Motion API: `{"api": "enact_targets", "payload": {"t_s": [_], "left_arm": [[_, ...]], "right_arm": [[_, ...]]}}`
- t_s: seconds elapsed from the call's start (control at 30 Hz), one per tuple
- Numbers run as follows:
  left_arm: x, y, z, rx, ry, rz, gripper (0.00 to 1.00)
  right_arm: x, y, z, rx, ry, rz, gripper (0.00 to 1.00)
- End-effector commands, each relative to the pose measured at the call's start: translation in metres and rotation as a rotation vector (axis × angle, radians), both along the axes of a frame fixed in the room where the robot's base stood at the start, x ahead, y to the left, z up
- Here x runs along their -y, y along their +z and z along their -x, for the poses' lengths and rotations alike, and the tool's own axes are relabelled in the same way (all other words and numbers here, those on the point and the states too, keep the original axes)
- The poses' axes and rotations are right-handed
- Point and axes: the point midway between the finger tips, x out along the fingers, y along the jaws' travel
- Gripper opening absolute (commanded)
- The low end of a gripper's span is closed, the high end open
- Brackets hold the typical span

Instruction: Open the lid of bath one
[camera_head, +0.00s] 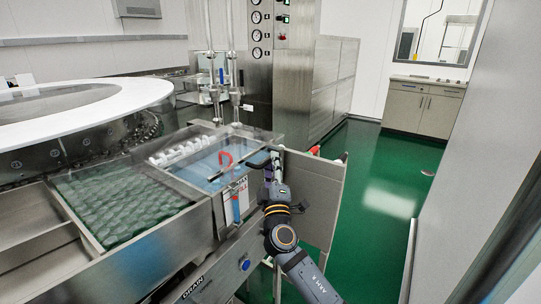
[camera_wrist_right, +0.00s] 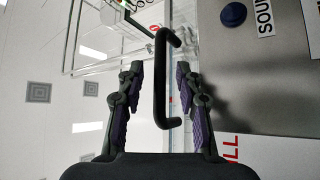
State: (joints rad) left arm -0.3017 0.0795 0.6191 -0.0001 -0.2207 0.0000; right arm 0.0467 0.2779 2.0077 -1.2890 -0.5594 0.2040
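A bath with blue water (camera_head: 205,168) sits at the right end of the steel washer, under what looks like a clear, flat lid. I cannot read which bath number it is. A black bar handle (camera_wrist_right: 162,85) shows in the right wrist view. My right gripper (camera_head: 271,168) is at the bath's right edge in the head view. In the wrist view its two purple-padded fingers (camera_wrist_right: 158,72) are apart, one on each side of the handle, with a visible gap on both sides. My left gripper is in neither view.
A panel with gauges (camera_head: 257,35) rises behind the bath. Green floor (camera_head: 375,175) is clear to the right.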

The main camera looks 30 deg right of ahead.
Motion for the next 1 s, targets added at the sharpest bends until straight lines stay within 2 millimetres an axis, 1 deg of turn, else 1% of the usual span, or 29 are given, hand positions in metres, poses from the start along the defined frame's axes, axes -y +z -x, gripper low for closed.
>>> {"api": "enact_targets", "payload": {"t_s": [0.03, 0.17, 0.43, 0.47, 0.7, 1.0], "left_arm": [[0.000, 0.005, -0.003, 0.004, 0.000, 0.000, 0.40], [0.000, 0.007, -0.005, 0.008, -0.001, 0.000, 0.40], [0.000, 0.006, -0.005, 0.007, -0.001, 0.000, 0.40], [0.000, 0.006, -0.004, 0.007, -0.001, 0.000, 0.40], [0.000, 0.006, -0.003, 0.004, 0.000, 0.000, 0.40], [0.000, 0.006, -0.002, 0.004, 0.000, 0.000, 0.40]], "right_arm": [[0.003, 0.005, -0.006, 0.000, 0.000, 0.001, 0.36], [0.007, 0.007, -0.014, 0.000, 0.001, -0.001, 0.36], [0.008, 0.006, -0.015, 0.000, 0.001, -0.001, 0.36], [0.008, 0.006, -0.015, -0.001, 0.001, -0.001, 0.33], [0.008, 0.006, -0.015, -0.001, 0.001, -0.001, 0.00], [0.008, 0.006, -0.015, -0.001, 0.001, -0.001, 0.00]]}}
